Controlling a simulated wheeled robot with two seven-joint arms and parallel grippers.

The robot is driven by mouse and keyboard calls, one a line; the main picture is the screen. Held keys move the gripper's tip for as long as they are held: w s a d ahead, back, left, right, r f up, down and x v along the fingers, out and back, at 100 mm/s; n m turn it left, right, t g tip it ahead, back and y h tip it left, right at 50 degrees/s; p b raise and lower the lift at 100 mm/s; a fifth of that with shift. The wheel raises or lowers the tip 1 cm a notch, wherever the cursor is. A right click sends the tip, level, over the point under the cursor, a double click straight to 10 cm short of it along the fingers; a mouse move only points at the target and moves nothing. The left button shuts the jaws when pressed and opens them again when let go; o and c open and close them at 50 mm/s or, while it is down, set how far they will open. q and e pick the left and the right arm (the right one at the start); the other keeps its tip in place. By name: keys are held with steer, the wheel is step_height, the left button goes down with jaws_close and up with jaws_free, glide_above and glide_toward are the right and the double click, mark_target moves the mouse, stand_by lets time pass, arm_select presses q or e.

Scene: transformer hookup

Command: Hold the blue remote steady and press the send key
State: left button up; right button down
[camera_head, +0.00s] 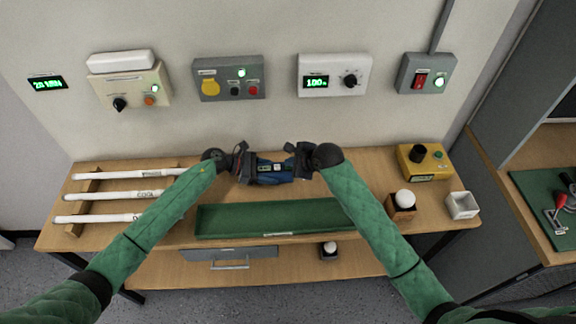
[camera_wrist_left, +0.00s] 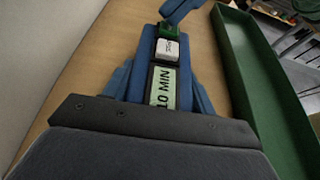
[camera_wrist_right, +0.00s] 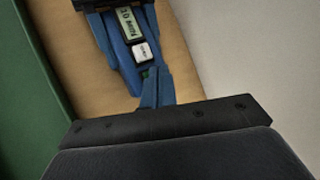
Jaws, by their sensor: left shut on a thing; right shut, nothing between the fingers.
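The blue remote (camera_head: 270,172) is above the table between my two grippers. My left gripper (camera_head: 250,168) is shut on its left end. In the left wrist view the remote (camera_wrist_left: 148,78) shows a display reading "10 MIN" (camera_wrist_left: 163,88), a white key (camera_wrist_left: 167,49) with dark lettering, and a green key (camera_wrist_left: 172,29) at the far end. My right gripper (camera_head: 295,165) is shut and empty. In the right wrist view its blue fingertips (camera_wrist_right: 153,88) are at the green key (camera_wrist_right: 147,72) and partly cover it. I cannot tell whether they touch it.
A green tray (camera_head: 275,222) lies in front on the wooden table (camera_head: 185,210). White labelled tubes (camera_head: 130,195) rest on a rack at left. A yellow box (camera_head: 423,162), a white ball on a wooden holder (camera_head: 404,199) and a white cup (camera_head: 461,205) stand at right. Control boxes (camera_head: 228,77) line the wall behind.

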mark_target(291, 168)
steer(key=shift+f, duration=0.15)
stand_by(0.5)
steer(key=shift+r, duration=0.85)
steer(key=shift+r, duration=2.5)
arm_select(q)
steer(key=o, duration=1.2)
steer(key=shift+c, duration=0.2)
